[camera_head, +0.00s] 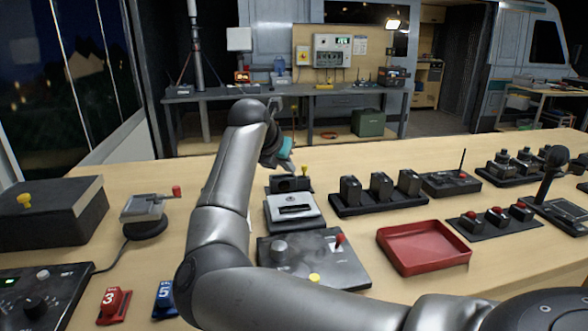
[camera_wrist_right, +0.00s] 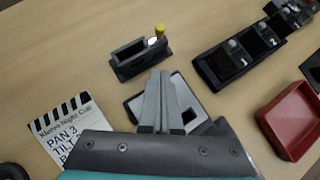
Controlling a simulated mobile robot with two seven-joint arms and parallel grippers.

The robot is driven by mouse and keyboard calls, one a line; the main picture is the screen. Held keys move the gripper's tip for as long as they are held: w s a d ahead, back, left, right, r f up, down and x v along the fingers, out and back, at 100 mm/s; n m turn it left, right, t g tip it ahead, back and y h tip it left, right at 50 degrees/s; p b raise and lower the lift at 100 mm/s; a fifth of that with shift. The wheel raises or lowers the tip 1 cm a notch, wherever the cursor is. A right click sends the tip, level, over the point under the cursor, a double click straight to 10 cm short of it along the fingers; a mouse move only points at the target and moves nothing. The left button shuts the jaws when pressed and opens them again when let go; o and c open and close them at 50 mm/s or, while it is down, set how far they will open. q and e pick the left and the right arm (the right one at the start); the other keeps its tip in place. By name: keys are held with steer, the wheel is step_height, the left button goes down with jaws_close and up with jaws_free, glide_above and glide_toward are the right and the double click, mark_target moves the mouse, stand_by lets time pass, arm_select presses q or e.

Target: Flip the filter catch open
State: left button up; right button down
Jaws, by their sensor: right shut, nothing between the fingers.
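A small dark block with a yellow-tipped lever, which looks like the filter catch (camera_head: 287,184), stands on the wooden bench just behind a silver slotted unit (camera_head: 293,210). In the right wrist view the catch (camera_wrist_right: 140,60) is at upper centre, its yellow tip standing up at its right end. My right gripper (camera_head: 285,163) is above the bench close to the catch, partly hidden by my arm. Its fingers (camera_wrist_right: 160,74) are shut and empty, over the silver unit in the wrist view, with tips short of the block. Contact cannot be told. My left gripper is not seen.
Dark switch blocks (camera_head: 380,203) stand to the right, with a red tray (camera_head: 424,247) in front of them. A control panel with a red lever (camera_head: 314,262) is nearer. A clapperboard (camera_wrist_right: 72,133) lies left of the fingers. Bare bench shows left of the catch.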

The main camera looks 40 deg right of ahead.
steer(key=v, duration=0.4)
stand_by(0.6)
